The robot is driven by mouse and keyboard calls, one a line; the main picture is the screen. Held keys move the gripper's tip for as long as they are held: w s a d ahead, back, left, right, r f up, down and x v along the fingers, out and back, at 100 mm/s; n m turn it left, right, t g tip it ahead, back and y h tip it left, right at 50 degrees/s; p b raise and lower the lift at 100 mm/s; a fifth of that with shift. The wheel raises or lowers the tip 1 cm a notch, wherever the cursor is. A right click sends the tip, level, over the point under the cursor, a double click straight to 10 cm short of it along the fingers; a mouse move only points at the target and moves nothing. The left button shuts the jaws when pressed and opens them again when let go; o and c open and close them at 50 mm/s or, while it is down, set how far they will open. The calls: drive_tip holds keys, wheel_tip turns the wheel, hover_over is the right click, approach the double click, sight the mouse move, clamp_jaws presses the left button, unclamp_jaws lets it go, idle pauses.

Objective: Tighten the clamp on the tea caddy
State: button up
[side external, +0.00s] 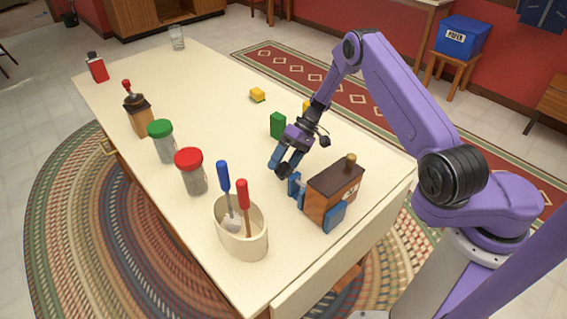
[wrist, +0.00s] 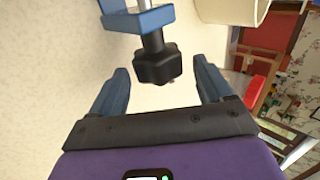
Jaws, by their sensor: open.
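The tea caddy (side external: 332,190) is a brown box with a dark lid and a brass knob, standing near the table's right end in the side external view. A blue clamp (side external: 336,217) grips it, with its other blue end (side external: 294,185) on the side nearer my gripper. In the wrist view the clamp's blue frame (wrist: 140,19) shows at the top, with a black knob (wrist: 157,64) below it. My gripper (wrist: 162,88) is open, its blue fingers on either side of the knob and slightly short of it, apart from it. My gripper (side external: 279,168) also shows just left of the clamp.
An oval cream holder (side external: 241,246) with a blue-handled and a red-handled tool stands left of the caddy. A red-lidded jar (side external: 192,175) and green-lidded jar (side external: 163,145) stand beyond. A green block (side external: 278,124) is behind my gripper. The table's far middle is mostly clear.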

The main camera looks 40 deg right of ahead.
drive_tip(key=shift+a+f, duration=0.1)
drive_tip(key=c, duration=1)
drive_tip(key=shift+c, duration=0.2)
drive_tip(key=h, duration=0.3)
drive_tip(key=shift+a+r, duration=0.2)
drive_tip(key=shift+a+h, duration=0.2)
drive_tip(key=shift+h, duration=1.3)
drive_tip(key=o, duration=1)
